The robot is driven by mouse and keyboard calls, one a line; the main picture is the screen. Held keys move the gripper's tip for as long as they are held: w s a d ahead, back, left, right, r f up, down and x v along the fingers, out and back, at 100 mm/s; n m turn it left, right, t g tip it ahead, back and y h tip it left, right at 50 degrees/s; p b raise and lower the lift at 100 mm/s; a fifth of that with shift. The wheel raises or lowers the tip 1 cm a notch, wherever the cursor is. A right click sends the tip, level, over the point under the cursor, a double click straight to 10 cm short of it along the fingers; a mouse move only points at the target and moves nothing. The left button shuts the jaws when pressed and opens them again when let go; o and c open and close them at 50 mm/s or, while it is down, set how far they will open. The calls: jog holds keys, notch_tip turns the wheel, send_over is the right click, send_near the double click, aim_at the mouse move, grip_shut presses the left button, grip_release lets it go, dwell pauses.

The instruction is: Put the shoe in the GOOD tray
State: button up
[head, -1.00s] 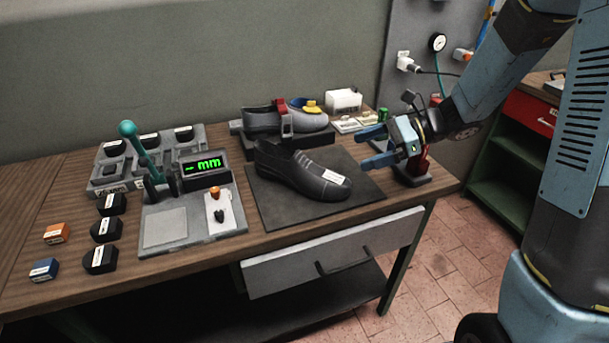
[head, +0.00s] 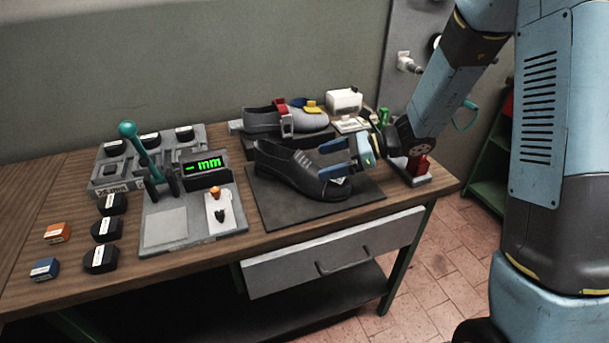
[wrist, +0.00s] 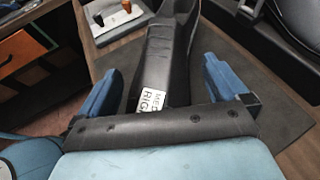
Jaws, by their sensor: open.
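The dark grey shoe (head: 285,168) lies on a black mat on the bench, its toe to the right in the head view. It also shows in the wrist view (wrist: 165,55), with a white label near the toe reading partly "RIG". My gripper (head: 322,159) is open over the toe end. In the wrist view my gripper (wrist: 162,63) has a blue finger on each side of the shoe, with gaps on both sides. I cannot tell how far down the fingers reach. I cannot make out a tray marked GOOD.
A gauge stand (head: 190,215) with a green lever and a "– mm" display stands left of the mat (head: 350,205). Black blocks and a compartmented grey rack (head: 105,188) are farther left. Another shoe (head: 262,119) sits in a fixture behind. A red clamp-like item (head: 419,167) stands right.

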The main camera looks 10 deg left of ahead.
aim_at(312, 164)
jog(key=shift+x, duration=2.35)
jog(key=shift+w, duration=0.2)
jog(key=shift+c, duration=0.2)
grip_shut()
